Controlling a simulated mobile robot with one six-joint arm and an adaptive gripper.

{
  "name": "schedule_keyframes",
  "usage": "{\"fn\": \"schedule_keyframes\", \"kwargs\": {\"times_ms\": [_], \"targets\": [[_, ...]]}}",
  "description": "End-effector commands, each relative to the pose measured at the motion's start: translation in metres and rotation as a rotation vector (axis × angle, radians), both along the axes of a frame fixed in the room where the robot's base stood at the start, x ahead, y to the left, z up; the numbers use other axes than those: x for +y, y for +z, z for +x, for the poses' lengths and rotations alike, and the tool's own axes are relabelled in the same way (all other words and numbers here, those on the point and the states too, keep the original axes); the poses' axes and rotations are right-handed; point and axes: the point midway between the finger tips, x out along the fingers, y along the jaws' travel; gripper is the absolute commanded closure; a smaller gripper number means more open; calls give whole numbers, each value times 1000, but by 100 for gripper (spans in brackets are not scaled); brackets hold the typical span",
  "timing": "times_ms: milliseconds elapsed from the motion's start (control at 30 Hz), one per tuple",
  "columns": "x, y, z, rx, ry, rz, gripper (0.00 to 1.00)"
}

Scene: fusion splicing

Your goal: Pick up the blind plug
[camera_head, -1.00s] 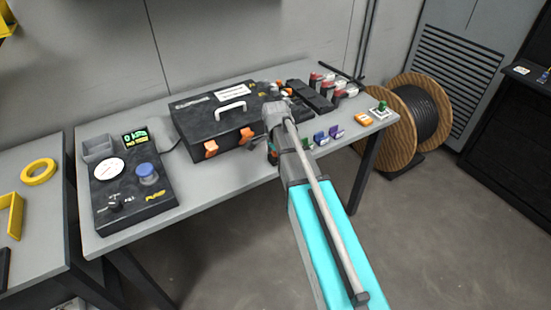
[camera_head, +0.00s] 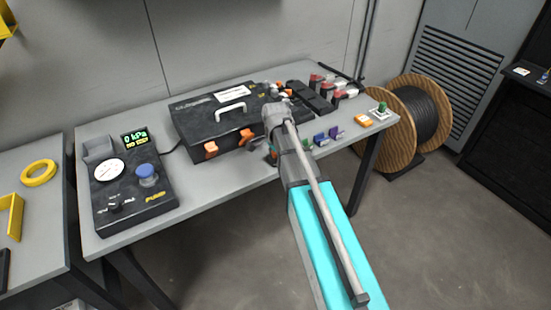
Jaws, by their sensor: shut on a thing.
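My gripper (camera_head: 271,156) is at the front edge of the grey table, just in front of the black case. My own wrist and forearm cover most of it, and only a small dark part shows at their left side. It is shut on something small. I take this to be the blind plug, but it is hidden behind my arm, so its shape and how it sits in the jaws cannot be seen. Small green, blue and purple pieces (camera_head: 320,138) stand on the table just right of my wrist.
The black case (camera_head: 190,118) with orange latches lies behind my gripper. A pump unit (camera_head: 130,205) reading 0 kPa stands at the left. Red and white bottles (camera_head: 338,94), an orange piece (camera_head: 363,121) and a green item (camera_head: 382,108) are at the right. A cable reel (camera_head: 393,150) stands beyond.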

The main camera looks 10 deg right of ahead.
Motion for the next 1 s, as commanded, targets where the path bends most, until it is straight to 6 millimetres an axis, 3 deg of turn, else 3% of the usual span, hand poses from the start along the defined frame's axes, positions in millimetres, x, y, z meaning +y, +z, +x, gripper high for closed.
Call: {"fn": "schedule_keyframes", "kwargs": {"times_ms": [267, 600, 1000], "targets": [[0, 8, 0, 0, 0, 0, 89], [0, 37, 0, 0, 0, 0, 89], [-2, 84, -43, 0, 0, 0, 89]]}}
